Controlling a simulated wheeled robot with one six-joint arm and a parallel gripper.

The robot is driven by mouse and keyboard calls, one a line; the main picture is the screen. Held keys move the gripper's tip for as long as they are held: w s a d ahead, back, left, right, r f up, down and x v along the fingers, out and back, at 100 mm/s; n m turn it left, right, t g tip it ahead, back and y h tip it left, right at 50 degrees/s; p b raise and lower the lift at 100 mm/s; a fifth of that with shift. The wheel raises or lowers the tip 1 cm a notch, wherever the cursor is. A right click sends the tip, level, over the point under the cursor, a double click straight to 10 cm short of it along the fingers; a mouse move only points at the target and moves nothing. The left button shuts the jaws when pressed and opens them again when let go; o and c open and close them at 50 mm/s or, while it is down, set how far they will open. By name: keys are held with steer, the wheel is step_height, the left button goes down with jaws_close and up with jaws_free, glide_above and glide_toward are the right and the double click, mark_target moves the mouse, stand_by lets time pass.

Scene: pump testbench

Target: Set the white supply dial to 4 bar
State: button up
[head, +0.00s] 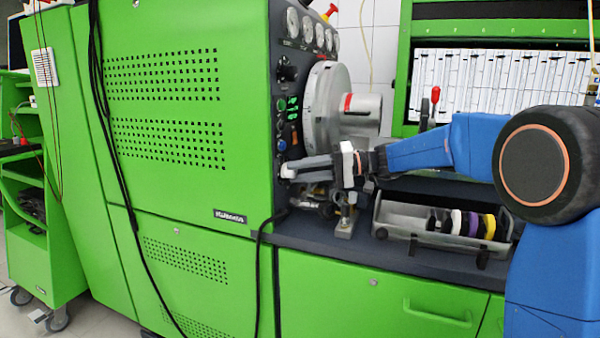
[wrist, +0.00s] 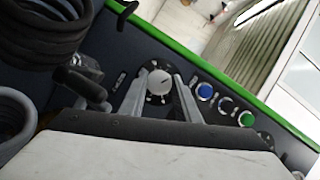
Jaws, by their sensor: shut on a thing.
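The white supply dial (wrist: 158,82) is on the dark panel in the wrist view. It is a round white knob with a dark pointer mark and scale marks around it. The exact value it points to is too small to read. My gripper (wrist: 160,88) has one finger on each side of the dial and is shut on it. In the head view my gripper (head: 290,170) reaches left to the lower part of the panel on the green cabinet's edge. The dial cannot be clearly told from the fingertips there.
A blue button (wrist: 205,91) and a green button (wrist: 246,118) sit right of the dial, with a dark one between. A black lever (wrist: 85,88) and coiled hoses are at left. A tray (head: 405,220) of coloured rings stands on the bench below my arm.

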steer(key=shift+m+y, duration=0.4)
steer(key=shift+m, duration=0.5)
steer(key=o, duration=1)
steer(key=shift+o, duration=0.2)
